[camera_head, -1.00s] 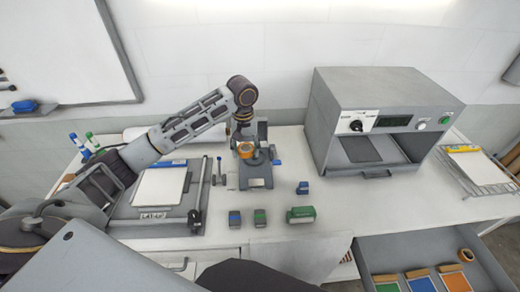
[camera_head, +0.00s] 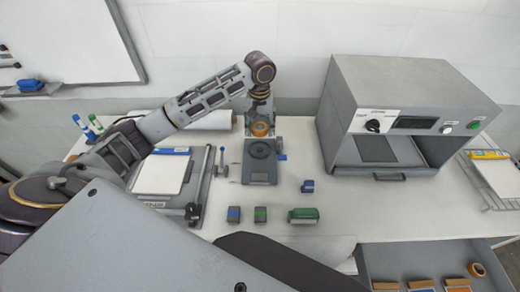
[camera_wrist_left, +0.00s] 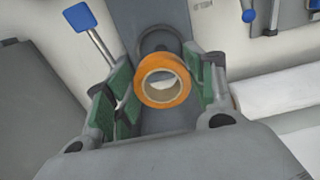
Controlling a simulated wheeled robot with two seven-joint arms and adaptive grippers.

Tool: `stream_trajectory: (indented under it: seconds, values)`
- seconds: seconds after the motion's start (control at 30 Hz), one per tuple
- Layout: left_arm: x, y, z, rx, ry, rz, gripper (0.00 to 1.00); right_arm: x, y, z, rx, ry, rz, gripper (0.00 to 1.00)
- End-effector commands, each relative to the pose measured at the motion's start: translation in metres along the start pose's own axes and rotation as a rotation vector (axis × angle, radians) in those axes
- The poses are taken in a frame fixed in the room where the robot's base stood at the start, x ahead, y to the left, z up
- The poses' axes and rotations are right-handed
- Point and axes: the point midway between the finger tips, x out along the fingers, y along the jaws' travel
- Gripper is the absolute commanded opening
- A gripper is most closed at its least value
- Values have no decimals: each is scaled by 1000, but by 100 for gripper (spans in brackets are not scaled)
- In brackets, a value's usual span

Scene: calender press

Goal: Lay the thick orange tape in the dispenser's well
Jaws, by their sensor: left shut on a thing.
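My left gripper (camera_head: 261,133) is shut on the thick orange tape roll (camera_head: 261,129). In the left wrist view the tape (camera_wrist_left: 163,80) sits between the green finger pads, its hole showing a pale core. The grey dispenser (camera_head: 261,177) stands on the table, with its round dark well (camera_head: 260,148) empty. In the head view the tape appears just behind the well, apart from it; its exact height is unclear. In the left wrist view the dispenser's grey body (camera_wrist_left: 155,20) shows beyond the tape. My right gripper is not in view.
A paper trimmer (camera_head: 160,176) stands left of the dispenser. Small blue and green boxes (camera_head: 260,214) and a green block (camera_head: 303,215) lie in front. The grey press (camera_head: 390,110) is at right.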

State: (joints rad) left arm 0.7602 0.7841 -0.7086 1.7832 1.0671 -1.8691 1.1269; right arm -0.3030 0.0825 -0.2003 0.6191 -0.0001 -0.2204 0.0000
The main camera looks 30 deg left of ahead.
Motion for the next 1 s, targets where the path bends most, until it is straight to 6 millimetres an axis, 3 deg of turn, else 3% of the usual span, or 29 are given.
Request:
stream_trajectory:
  seconds: [0.5,1.0]
  values:
    - [47,0,0,-1,-2,-2,32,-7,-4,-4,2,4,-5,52]
    - [56,0,0,-1,-1,-1,32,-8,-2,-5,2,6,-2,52]
